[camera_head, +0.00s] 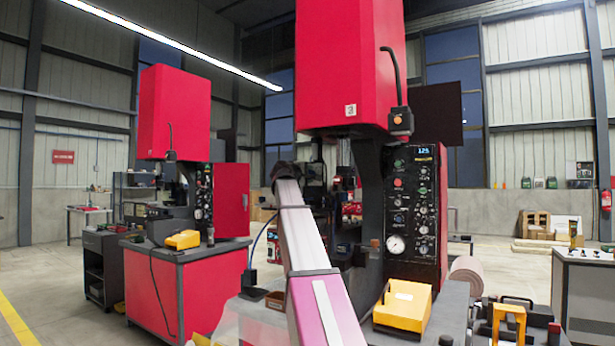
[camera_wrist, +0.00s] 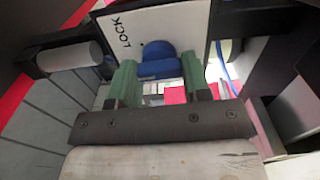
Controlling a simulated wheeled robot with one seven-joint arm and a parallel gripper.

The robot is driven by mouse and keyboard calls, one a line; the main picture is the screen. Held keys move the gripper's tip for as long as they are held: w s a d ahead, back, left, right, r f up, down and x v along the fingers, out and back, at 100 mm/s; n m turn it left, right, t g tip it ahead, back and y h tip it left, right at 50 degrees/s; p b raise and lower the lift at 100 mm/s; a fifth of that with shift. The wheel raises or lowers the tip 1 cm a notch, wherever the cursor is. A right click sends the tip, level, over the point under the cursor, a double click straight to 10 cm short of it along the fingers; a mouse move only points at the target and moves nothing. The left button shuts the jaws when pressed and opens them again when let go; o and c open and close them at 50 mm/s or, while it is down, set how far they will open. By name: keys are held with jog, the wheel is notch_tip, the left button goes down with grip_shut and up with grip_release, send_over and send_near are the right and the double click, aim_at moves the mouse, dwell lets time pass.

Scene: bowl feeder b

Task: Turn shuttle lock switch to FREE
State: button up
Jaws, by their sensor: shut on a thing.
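The shuttle lock switch shows in the wrist view as a blue knob (camera_wrist: 160,58) on a white plate (camera_wrist: 178,20). The word LOCK is printed on the plate, left of the knob; no FREE label is readable. My gripper (camera_wrist: 158,77) has its two green fingers on either side of the knob and is shut on it. The fingers hide the knob's sides, so its exact pointing direction is hard to tell. In the head view my arm reaches towards the red press (camera_head: 352,65), and its own links hide the gripper and the switch.
The press has a dark control panel (camera_head: 415,215) with buttons and a gauge. A yellow box (camera_head: 403,305) stands on the bench right of my arm. A second red press (camera_head: 174,112) stands at left. In the wrist view a light cylinder (camera_wrist: 68,56) is close, left of the plate.

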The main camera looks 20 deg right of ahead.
jog(key=shift+f+n, duration=0.15)
jog(key=shift+n, duration=4.05)
jog(key=shift+s, duration=0.1)
jog(key=o, duration=0.9)
jog(key=shift+o, duration=0.2)
jog(key=shift+a, duration=0.1)
jog(key=v, duration=1)
jog(key=shift+s+a, duration=0.25)
